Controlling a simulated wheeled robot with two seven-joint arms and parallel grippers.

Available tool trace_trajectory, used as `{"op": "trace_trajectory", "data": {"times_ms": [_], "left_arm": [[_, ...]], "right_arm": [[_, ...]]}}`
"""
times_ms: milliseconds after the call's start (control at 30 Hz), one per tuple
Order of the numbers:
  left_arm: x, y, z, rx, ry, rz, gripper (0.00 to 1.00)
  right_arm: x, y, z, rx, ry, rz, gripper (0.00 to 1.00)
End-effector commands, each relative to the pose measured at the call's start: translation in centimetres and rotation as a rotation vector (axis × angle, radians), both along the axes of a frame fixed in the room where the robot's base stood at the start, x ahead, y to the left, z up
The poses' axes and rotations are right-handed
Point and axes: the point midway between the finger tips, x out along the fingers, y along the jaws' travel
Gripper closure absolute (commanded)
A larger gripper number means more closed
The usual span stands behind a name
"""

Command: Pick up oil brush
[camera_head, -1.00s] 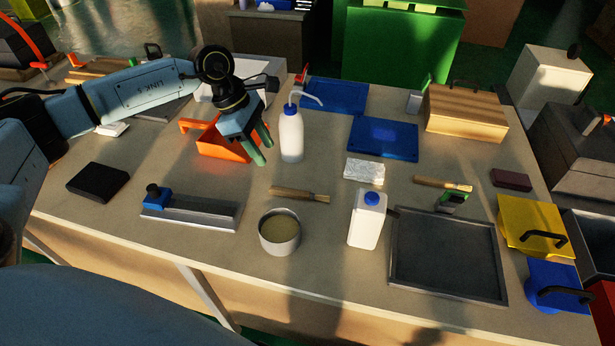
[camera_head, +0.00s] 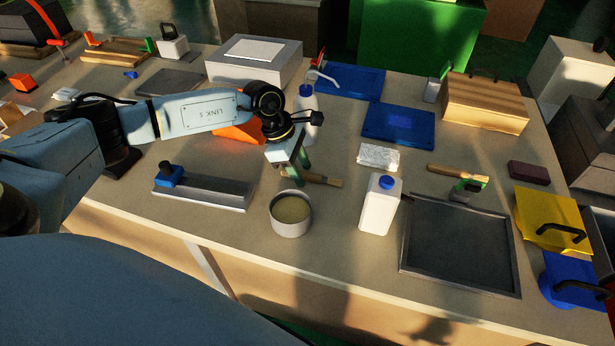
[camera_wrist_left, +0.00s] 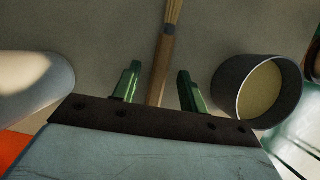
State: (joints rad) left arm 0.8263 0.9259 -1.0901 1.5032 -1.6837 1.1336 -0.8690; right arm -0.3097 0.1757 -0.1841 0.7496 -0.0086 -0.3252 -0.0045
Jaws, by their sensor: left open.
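A brush with a wooden handle and pale bristles (camera_head: 325,180) lies on the bench behind the round tin; it also shows in the left wrist view (camera_wrist_left: 165,60). My left gripper (camera_head: 295,172) is over the handle end, with green fingers pointing down. In the left wrist view my open fingers (camera_wrist_left: 158,83) stand either side of the handle line, with nothing held. The gap between fingers and handle is hard to judge. The handle's end is hidden behind the gripper body.
The round tin (camera_head: 291,222) stands in front of the brush, close to my left gripper. A squeeze bottle (camera_head: 305,101) is behind it. A white jug (camera_head: 379,210) and dark tray (camera_head: 459,250) are right. Another wooden-handled brush (camera_head: 450,172) lies behind the tray.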

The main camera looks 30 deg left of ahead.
Motion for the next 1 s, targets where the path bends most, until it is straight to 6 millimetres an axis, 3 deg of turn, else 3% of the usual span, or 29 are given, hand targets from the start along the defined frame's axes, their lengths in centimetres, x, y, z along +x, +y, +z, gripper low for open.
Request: {"op": "trace_trajectory", "data": {"times_ms": [600, 900, 1000], "left_arm": [[0.00, -0.02, -0.51, 0.000, 0.000, 0.000, 0.57], [0.01, -0.02, -0.42, 0.001, 0.000, 0.000, 0.97], [0.01, -0.03, -0.42, 0.000, 0.000, 0.000, 1.00]], "right_arm": [[-0.07, 0.17, -0.35, 0.002, 0.000, -0.001, 0.64], [-0.08, 0.21, -0.26, 0.003, 0.001, -0.001, 0.64], [-0.09, 0.22, -0.26, 0.003, 0.001, -0.001, 0.64]]}}
